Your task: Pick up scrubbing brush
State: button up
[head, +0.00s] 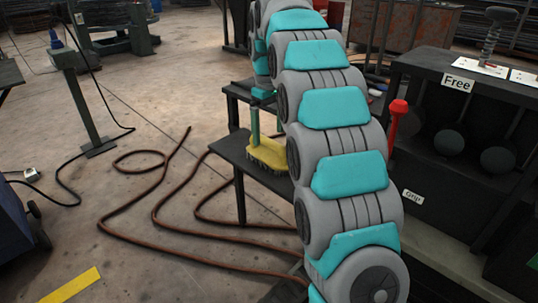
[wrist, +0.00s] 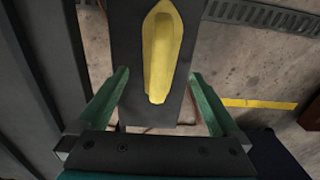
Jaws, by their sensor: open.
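The scrubbing brush (head: 268,153) is yellow with dark bristles below. It lies on a narrow dark bench (head: 228,150), with its right part hidden behind my arm in the head view. In the wrist view the brush (wrist: 162,52) is a long yellow shape pointing away from my gripper, on the dark bench top (wrist: 128,35). My gripper (wrist: 160,74) is open, with one green finger on each side of the brush's line. In the head view a green finger stands just above the brush. No contact between fingers and brush shows.
A dark cabinet (head: 440,68) with a "Free" label and a red-handled lever (head: 396,118) stand right of my arm. A brown hose (head: 160,215) loops over the floor. A green post (head: 80,100) stands at left.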

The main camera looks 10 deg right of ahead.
aim_at(268, 154)
jog(key=shift+a+f+p, duration=0.1)
jog(key=shift+f+p, duration=0.3)
jog(key=shift+f, duration=3.55)
grip_shut()
jog(key=shift+r, duration=0.25)
